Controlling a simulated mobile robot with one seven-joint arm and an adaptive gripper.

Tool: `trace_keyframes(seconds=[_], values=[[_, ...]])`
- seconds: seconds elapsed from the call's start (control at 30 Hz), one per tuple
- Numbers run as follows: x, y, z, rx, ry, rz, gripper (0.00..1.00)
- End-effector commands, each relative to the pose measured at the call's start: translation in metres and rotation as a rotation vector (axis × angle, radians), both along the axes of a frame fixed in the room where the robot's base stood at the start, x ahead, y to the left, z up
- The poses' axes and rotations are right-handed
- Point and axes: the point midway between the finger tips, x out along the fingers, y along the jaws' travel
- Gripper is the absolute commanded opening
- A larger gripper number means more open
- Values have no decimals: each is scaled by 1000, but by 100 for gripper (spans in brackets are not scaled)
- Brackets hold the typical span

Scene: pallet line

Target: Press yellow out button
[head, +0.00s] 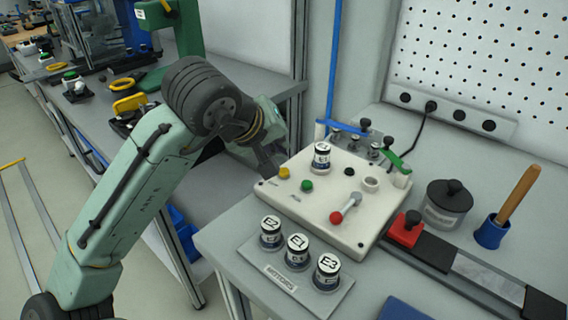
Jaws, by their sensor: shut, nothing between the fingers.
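The yellow button (284,173) is on the left back part of a cream control box (325,245) on the table. A small label lies in front of it, too small to read. My gripper (270,168) is shut and empty, pointing down just left of and behind the yellow button. Its tips look close to the button, but I cannot tell if they touch it. A green button (307,185) sits to the right of the yellow one.
Jars E2 (271,232), E1 (297,252) and E3 (326,272) stand in front. A red block (405,231) and lidded pot (446,205) are at right.

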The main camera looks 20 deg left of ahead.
Motion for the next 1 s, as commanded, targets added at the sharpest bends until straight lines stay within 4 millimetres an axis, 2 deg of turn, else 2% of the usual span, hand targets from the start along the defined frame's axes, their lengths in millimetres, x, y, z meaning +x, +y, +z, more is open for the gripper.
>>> trace_keyframes(seconds=[0.03,0.3,1.0], values=[[0,0,11,-1,-1,-1,0],[0,0,34,-1,-1,-1,0],[0,0,33,0,0,0,0]])
